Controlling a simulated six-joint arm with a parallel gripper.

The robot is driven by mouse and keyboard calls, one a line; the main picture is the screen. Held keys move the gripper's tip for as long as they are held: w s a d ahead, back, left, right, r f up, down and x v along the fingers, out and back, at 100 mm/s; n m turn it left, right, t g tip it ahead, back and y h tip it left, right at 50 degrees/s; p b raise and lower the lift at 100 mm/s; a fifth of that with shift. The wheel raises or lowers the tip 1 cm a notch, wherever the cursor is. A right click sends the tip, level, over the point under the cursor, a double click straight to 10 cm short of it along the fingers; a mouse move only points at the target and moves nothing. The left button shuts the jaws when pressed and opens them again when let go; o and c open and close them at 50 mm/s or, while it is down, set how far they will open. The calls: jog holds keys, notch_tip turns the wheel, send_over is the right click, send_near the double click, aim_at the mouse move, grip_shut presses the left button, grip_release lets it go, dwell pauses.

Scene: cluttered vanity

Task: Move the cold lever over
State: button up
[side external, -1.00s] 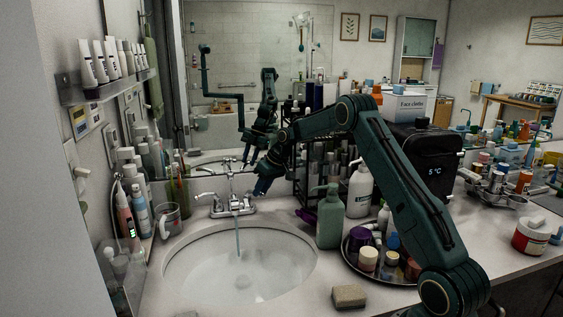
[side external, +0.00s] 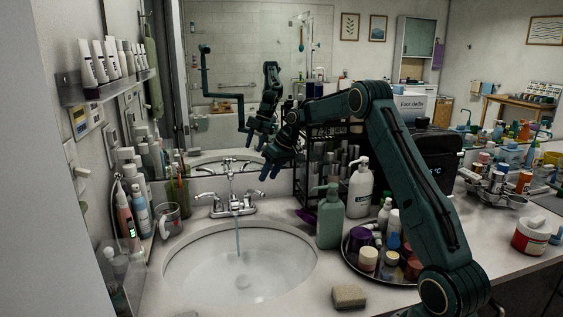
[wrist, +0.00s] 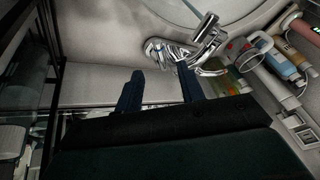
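A chrome two-lever faucet (side external: 228,203) stands behind the sink, and water runs from its spout into the basin. Its right lever (side external: 249,195) is the one nearer my gripper; its left lever (side external: 206,196) points left. I cannot read a hot or cold mark on either. My gripper (side external: 270,174) hangs above and to the right of the faucet, apart from the right lever. In the wrist view my gripper (wrist: 159,71) is open and empty, its two dark fingers apart. The faucet (wrist: 190,54) lies just beyond the fingertips there, partly hidden by one finger.
The sink (side external: 240,265) is in front of the faucet. A green pump bottle (side external: 329,220) and a white one (side external: 359,190) stand to the right, by a black rack (side external: 310,160). A glass mug (side external: 168,219) is left. The mirror is close behind.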

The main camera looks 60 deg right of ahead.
jog(key=shift+v, duration=2.8)
jog(key=shift+w+a, duration=0.15)
grip_shut()
jog(key=w+a+f+g+h, duration=0.1)
jog(key=w+a+f+h, duration=0.1)
jog(key=a+h, duration=0.5)
jog(key=shift+w+a+m, duration=0.25)
jog(key=shift+a+m, duration=0.05)
jog(key=shift+a, duration=1.1)
